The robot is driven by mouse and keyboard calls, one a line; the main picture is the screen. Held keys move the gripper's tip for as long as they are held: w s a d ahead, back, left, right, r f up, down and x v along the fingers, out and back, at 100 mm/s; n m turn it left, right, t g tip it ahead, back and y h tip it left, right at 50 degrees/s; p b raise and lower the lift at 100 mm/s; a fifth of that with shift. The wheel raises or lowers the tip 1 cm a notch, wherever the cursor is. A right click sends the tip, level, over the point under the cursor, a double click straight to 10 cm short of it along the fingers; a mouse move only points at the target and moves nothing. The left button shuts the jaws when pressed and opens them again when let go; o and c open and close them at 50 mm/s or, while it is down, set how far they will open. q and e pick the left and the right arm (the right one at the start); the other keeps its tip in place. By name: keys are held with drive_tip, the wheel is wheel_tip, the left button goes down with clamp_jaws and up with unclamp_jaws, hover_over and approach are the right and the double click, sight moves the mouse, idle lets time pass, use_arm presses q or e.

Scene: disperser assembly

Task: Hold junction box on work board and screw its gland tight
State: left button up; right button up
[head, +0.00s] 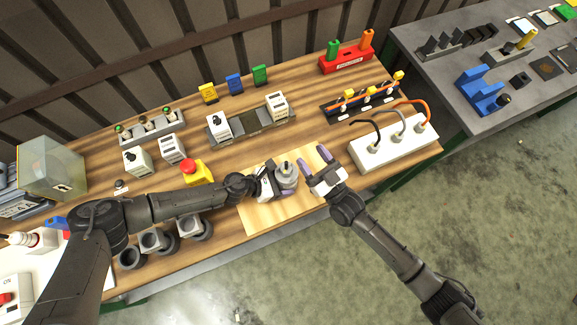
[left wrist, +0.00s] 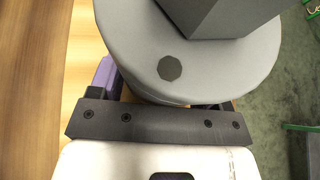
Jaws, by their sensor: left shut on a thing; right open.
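The grey, round junction box (head: 288,176) stands on the pale wooden work board (head: 262,219) near the bench's front edge. My left gripper (head: 282,181) is shut on the box from the left. In the left wrist view the grey round body (left wrist: 130,45) fills the space beyond the gripper's palm, with a dark many-sided spot on its face and a darker grey block above. The gland cannot be told apart clearly from the box. My right gripper (head: 315,162) is open and empty, just right of the box and apart from it, over the board's right side.
A white block with cables (head: 396,151) stands to the right of the right gripper. A red button on a yellow box (head: 192,171) is close behind my left forearm. Dark round parts (head: 132,257) sit at the front left. The board's front part is bare.

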sight(289, 168)
drive_tip(key=s+d+f+n+g+y, duration=0.1)
drive_tip(key=d+f+n+g+y, duration=0.15)
drive_tip(key=n+g, duration=0.5)
drive_tip(key=d+f+n+g+y, duration=0.1)
drive_tip(key=d+n+g+y, duration=0.2)
drive_tip(key=g, duration=0.8)
drive_tip(key=shift+n+t, duration=0.25)
drive_tip(key=shift+n, duration=0.1)
drive_tip(key=a, duration=1.2)
drive_tip(key=shift+s, duration=0.25)
drive_tip(key=shift+c, duration=0.3)
drive_tip(key=c, duration=0.9)
